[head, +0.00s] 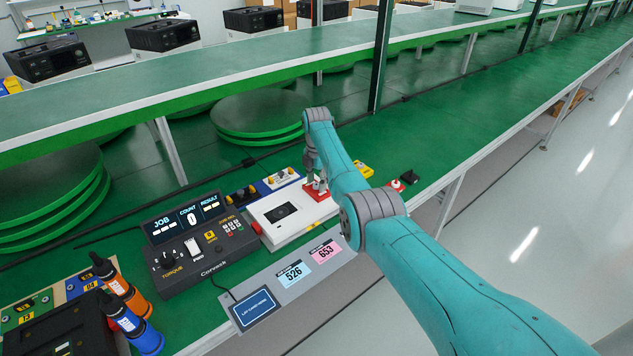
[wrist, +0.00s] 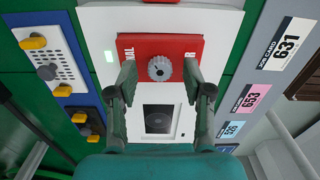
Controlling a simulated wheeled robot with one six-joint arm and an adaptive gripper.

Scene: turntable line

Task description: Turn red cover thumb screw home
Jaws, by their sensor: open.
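The red cover (wrist: 134,46) lies on the white unit (wrist: 100,45) and carries a round grey thumb screw (wrist: 159,68) at its middle. My gripper (wrist: 159,82) is open in the wrist view, with one finger on each side of the thumb screw and a gap showing on both sides. In the head view the red cover (head: 319,190) is at one end of the white unit (head: 287,232), and my gripper (head: 316,178) is right over it. The screw's seating depth cannot be told.
A torque controller (head: 195,240) stands left of the unit, with orange (head: 122,290) and blue (head: 130,325) screwdrivers farther left. Blue trays (wrist: 50,55) with yellow knobs lie beside the unit. Job cards (head: 293,273) line the bench's front edge.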

